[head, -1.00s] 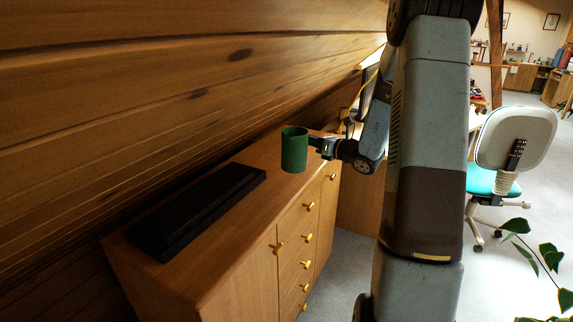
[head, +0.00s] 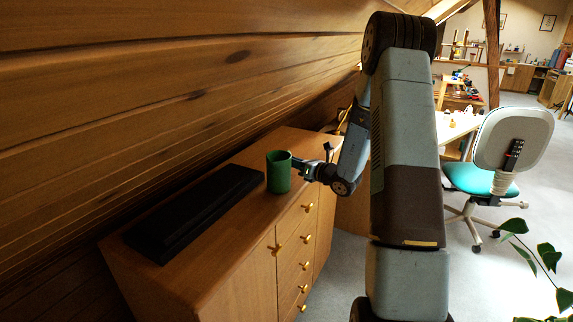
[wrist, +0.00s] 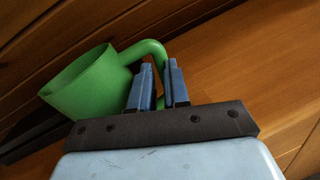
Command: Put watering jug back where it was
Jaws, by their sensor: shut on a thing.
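The watering jug is a green cylinder (head: 279,172) in the head view, upright over the wooden cabinet top, just right of the black case. I cannot tell whether its base touches the top. My gripper (head: 299,165) is at its right side. In the wrist view the green jug (wrist: 88,90) shows its open rim and a curved handle. My gripper's two blue fingers (wrist: 158,88) are shut on that handle. The fingertips' far sides and the jug's base are hidden.
A long black case (head: 195,212) lies on the cabinet (head: 235,262) along the sloping plank wall (head: 150,110). The wall leans close over the cabinet's back. An office chair (head: 510,150) and a leafy plant (head: 540,258) stand to the right.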

